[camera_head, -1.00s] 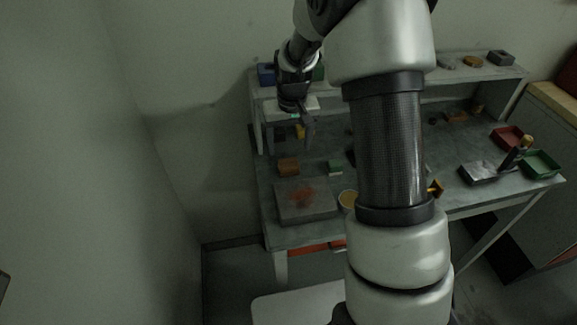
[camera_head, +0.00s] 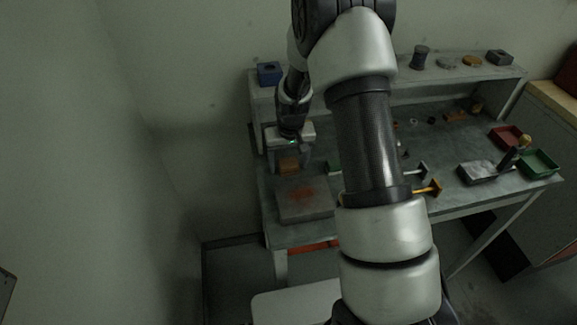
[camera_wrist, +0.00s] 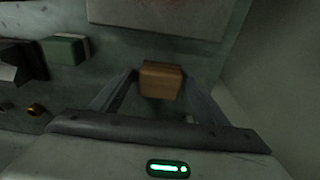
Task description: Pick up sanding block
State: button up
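The sanding block (camera_head: 289,167) looks like a small brown block on the workbench's left side, just behind a flat grey plate. It also shows in the wrist view (camera_wrist: 160,81), between the two fingertips. My gripper (camera_head: 289,155) is open and points down over the block. In the wrist view my gripper (camera_wrist: 160,85) has a finger on each side of the block, with small visible gaps. I cannot tell how far the fingertips are above the bench.
The grey plate (camera_head: 302,205) has a rusty stain. A green and white block (camera_wrist: 66,50) lies beside the brown block. A blue box (camera_head: 269,73) stands on the raised shelf behind. Red (camera_head: 508,137) and green (camera_head: 541,163) trays stand at the right. My arm hides the bench's middle.

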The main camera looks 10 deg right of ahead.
aim_at(289, 162)
jog(key=c, duration=1)
jog(key=shift+c, duration=0.2)
jog(key=shift+r, duration=0.1)
notch_tip(289, 162, up, 10)
jog(key=shift+f+b, duration=0.1)
jog(key=shift+b, duration=0.25)
